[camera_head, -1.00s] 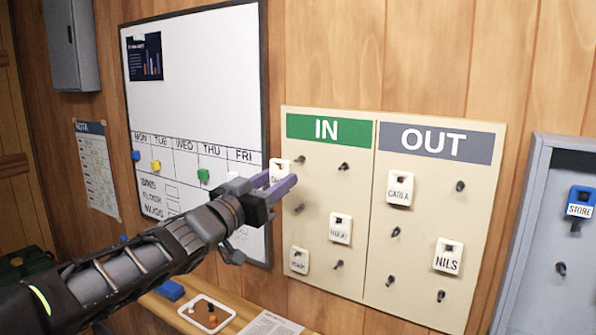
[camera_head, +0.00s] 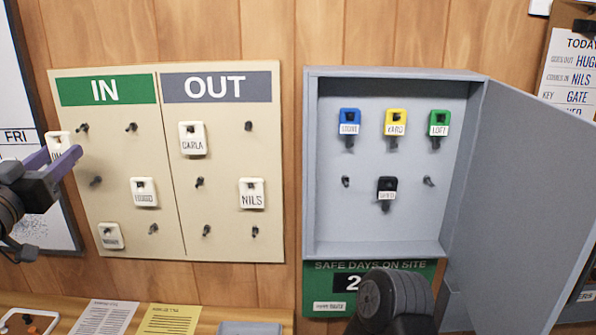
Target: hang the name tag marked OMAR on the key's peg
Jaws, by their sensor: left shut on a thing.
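My left gripper (camera_head: 72,158) is at the left edge, shut on a white name tag (camera_head: 58,141) in front of the IN side of the board. The tag's lettering is mostly hidden by the fingers. The open grey key cabinet (camera_head: 312,165) has blue STORE (camera_head: 349,122), yellow YARD (camera_head: 395,122) and green LOFT (camera_head: 439,123) key tags in its upper row. A black key tag (camera_head: 387,188) hangs below on the middle peg, its label too small to read surely. Bare pegs flank it at left (camera_head: 346,181) and right (camera_head: 429,181). My right gripper is not in view.
The IN/OUT board (camera_head: 220,230) holds CARLA (camera_head: 192,138), NILS (camera_head: 251,193), HUGO (camera_head: 144,192) and another tag (camera_head: 110,236). The cabinet door (camera_head: 520,190) stands open to the right. A TODAY note (camera_head: 568,75) hangs beyond. My right arm shows at the bottom.

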